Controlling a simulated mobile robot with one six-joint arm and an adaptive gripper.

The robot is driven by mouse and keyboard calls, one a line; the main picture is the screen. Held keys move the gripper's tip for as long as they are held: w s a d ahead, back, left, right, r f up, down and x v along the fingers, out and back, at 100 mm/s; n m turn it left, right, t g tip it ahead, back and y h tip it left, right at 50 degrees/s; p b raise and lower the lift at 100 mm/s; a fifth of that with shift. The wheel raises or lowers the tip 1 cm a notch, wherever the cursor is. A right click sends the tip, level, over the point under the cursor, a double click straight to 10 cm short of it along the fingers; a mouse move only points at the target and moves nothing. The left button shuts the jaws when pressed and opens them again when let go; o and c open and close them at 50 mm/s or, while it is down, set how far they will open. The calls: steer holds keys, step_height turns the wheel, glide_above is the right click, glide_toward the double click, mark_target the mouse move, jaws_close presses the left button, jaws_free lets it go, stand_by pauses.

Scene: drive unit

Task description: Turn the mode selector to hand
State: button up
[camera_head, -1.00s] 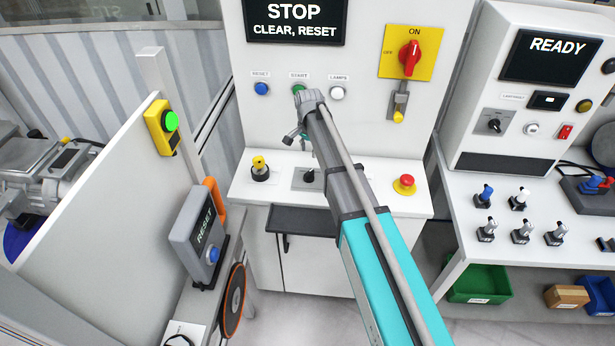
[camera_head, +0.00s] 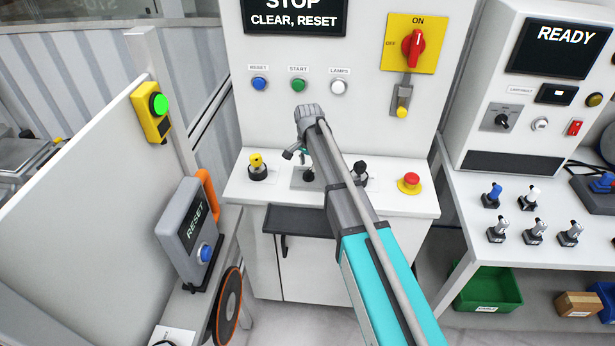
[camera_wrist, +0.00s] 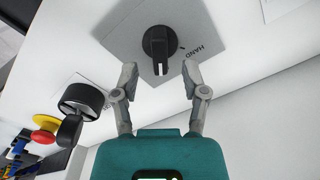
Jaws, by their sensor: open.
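The mode selector (camera_wrist: 158,45) is a black knob on a grey plate (camera_wrist: 125,40) on the console shelf. Its white mark points toward my gripper, and a HAND label (camera_wrist: 200,49) lies to its right in the wrist view. In the head view the selector (camera_head: 308,175) shows partly beneath my gripper (camera_head: 301,160). In the wrist view my gripper (camera_wrist: 159,74) is open and empty. Its fingertips are either side of the knob's line, just short of it, and seem not to touch it.
A black-topped control (camera_wrist: 82,98) and a red emergency stop (camera_wrist: 46,123) stand to one side of the selector. A yellow-topped control (camera_head: 257,167) is left of it. Reset, start and lamps buttons (camera_head: 298,84) and a red rotary switch (camera_head: 413,47) are on the panel behind.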

mark_target(308, 170)
steer(key=shift+f+b, duration=1.55)
steer(key=shift+f, duration=0.25)
jaws_close()
